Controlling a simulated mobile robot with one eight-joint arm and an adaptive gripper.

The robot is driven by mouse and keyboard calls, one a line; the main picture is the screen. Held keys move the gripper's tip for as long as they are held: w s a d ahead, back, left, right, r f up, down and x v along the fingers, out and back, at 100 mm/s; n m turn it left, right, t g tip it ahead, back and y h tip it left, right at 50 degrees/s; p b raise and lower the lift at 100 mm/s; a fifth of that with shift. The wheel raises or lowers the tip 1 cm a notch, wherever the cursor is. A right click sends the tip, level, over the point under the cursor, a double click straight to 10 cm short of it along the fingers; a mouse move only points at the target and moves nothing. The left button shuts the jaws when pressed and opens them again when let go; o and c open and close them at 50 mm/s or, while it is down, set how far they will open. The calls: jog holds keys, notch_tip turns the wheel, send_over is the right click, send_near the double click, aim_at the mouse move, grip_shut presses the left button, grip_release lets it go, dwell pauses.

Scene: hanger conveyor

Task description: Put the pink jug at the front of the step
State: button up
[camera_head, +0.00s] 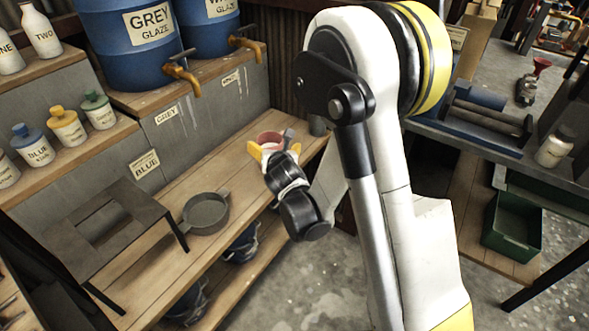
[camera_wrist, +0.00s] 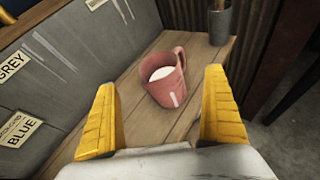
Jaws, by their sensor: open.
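The pink jug (camera_wrist: 163,80) stands upright on the wooden step (camera_wrist: 130,92), with something white inside and its handle toward the upper right in the wrist view. In the head view the jug (camera_head: 270,138) shows only in part, behind my gripper (camera_head: 268,150). In the wrist view my gripper (camera_wrist: 166,115) is open, with one yellow finger to each side below the jug. The jug lies ahead of the fingertips, and nothing is held between them.
A grey pan (camera_head: 206,213) and a dark metal stand (camera_head: 105,225) occupy the step's left part. A grey cup (camera_wrist: 219,25) stands at the step's far end. Blue glaze barrels with taps (camera_head: 130,40) stand above. Bare wood lies between pan and jug.

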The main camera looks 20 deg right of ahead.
jog(key=s+d+r+m+g, duration=0.2)
jog(key=s+r+m+g, duration=0.1)
jog(key=s+r+m, duration=1.1)
jog(key=s+a+f+m+g+y, duration=0.1)
jog(key=s+f+m+g+y, duration=0.1)
jog(key=s+m, duration=1.5)
jog(key=shift+s+a+f+m+g, duration=0.2)
jog(key=shift+a+m+g, duration=0.1)
jog(key=shift+m+g, duration=0.3)
